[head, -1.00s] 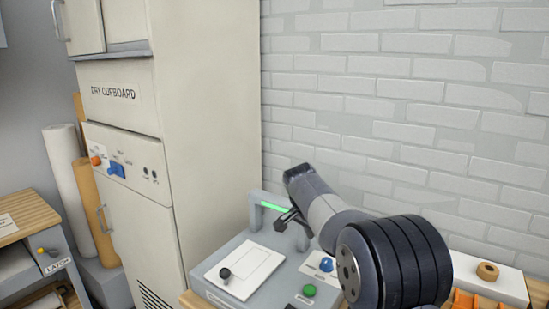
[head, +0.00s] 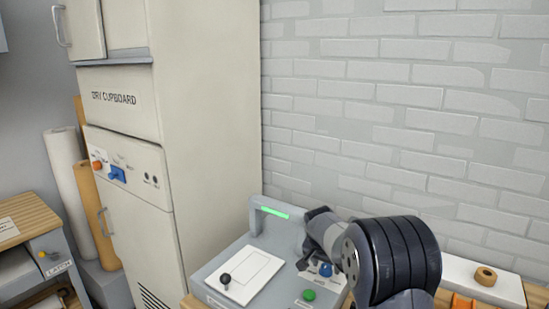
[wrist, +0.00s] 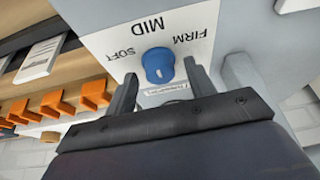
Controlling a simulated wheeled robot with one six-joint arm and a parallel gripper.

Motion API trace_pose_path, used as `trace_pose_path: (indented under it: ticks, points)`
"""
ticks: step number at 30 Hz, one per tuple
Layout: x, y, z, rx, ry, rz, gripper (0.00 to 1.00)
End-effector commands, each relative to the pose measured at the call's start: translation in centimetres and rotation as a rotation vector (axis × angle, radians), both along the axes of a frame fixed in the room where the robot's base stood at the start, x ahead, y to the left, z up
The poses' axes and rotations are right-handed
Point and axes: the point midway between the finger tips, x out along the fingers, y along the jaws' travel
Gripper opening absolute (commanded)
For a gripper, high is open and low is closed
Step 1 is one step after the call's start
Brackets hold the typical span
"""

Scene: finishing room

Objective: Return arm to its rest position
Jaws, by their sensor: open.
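My arm reaches over the grey machine (head: 218,268) at the bottom centre of the head view. My gripper (head: 303,264) is low over the machine's right side, partly hidden by my wrist. In the wrist view my gripper (wrist: 160,82) is open, its two fingers apart with nothing held. The blue knob (wrist: 158,65) shows between and just beyond the fingertips, under the labels SOFT, MID and FIRM. I see no contact with it. The knob also shows beside my gripper in the head view (head: 325,269).
The machine carries a black knob (head: 225,279), a green button (head: 309,295) and a lit green bar (head: 274,212). The dry cupboard (head: 200,120) stands left. Orange holders (wrist: 50,104) and a tape roll (head: 486,276) lie right.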

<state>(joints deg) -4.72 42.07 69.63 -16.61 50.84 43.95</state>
Motion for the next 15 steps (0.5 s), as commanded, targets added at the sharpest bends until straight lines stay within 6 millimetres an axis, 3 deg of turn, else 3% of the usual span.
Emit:
trace_pose_path:
  ticks: [15]
  points:
    - [-0.12,-0.3,0.15,0.001,0.001,0.305,0.52]
